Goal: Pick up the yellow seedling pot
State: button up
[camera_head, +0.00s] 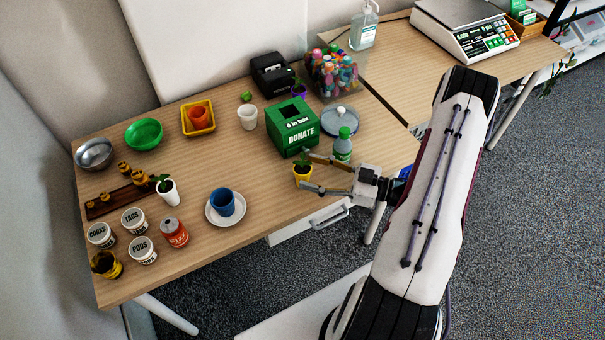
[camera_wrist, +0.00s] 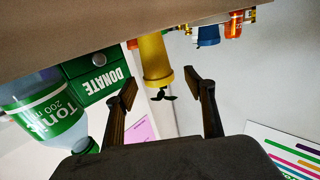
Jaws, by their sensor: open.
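The yellow seedling pot (camera_head: 302,179) stands upright near the front edge of the wooden table, with a small green seedling on top. In the wrist view, which is upside down, the yellow pot (camera_wrist: 154,58) hangs in the gap just ahead of the fingertips, a little left of centre. My gripper (camera_head: 307,170) is open and level with the pot, its two fingers on either side of the pot's line. The open fingers also show in the wrist view (camera_wrist: 160,81), with space on both sides and nothing held.
A green donate box (camera_head: 292,126) stands just behind the pot. A tonic bottle (camera_head: 342,146) stands close to the upper finger. A blue cup (camera_head: 222,202) on a white saucer (camera_head: 211,216) is to the left. Bare table lies between saucer and pot.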

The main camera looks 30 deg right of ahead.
aim_at(302, 168)
jog(key=shift+x, duration=1.65)
jog(key=shift+w, duration=0.1)
jog(key=c, duration=1.2)
